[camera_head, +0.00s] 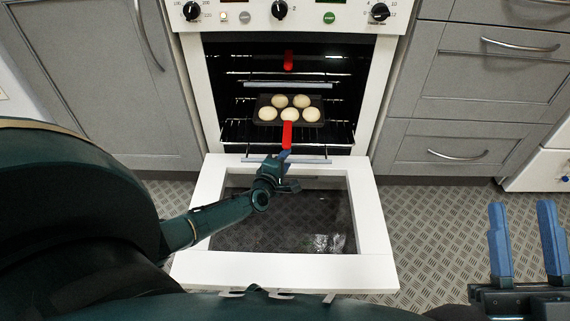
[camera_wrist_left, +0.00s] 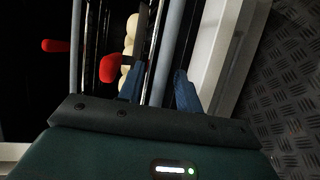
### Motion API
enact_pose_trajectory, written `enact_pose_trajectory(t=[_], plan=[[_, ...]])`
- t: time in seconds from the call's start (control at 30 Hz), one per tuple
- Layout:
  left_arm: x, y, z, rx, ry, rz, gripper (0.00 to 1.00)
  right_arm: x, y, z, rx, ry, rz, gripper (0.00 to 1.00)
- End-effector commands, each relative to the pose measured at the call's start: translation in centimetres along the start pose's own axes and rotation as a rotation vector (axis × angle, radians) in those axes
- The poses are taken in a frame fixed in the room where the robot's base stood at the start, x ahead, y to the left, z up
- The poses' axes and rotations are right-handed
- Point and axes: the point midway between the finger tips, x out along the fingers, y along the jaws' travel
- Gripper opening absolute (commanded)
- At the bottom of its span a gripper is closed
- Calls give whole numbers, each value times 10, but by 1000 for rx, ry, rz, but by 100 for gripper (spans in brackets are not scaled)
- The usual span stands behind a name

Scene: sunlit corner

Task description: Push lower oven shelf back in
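The lower oven shelf (camera_head: 232,132) is a dark wire rack, and its pale front bar (camera_head: 316,161) sticks out slightly over the open door. A dark tray of several pale buns (camera_head: 291,108) with a red handle (camera_head: 287,135) lies on it. My left gripper (camera_head: 283,165) is at the middle of this bar, just below the handle. In the left wrist view its blue fingers (camera_wrist_left: 160,90) are apart, with the front bar (camera_wrist_left: 168,55) running between them. Whether they touch it is unclear. My right gripper (camera_head: 526,240) is open and empty at the lower right.
The oven door (camera_head: 290,268) is folded down flat below my left forearm. An upper shelf with its own pale bar (camera_head: 262,85) and a red handle (camera_head: 288,62) sits further inside. Grey drawers (camera_head: 440,150) stand right of the oven, a grey cabinet (camera_head: 110,90) left.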

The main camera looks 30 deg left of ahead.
Motion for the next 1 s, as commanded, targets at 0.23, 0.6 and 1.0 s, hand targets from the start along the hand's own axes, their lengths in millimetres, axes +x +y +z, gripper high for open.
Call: enact_pose_trajectory(t=[0.23, 0.6, 1.0], plan=[[1, 0, 0, 0, 0, 0, 35, 0, 0, -1, -3, 4, 0, 35], [0, 0, 0, 0, 0, 0, 5, 0, 0, -1, -3, 4, 0, 35], [0, 0, 0, 1, 0, 0, 0, 0, 0, 0, -3, 2, 0, 35]])
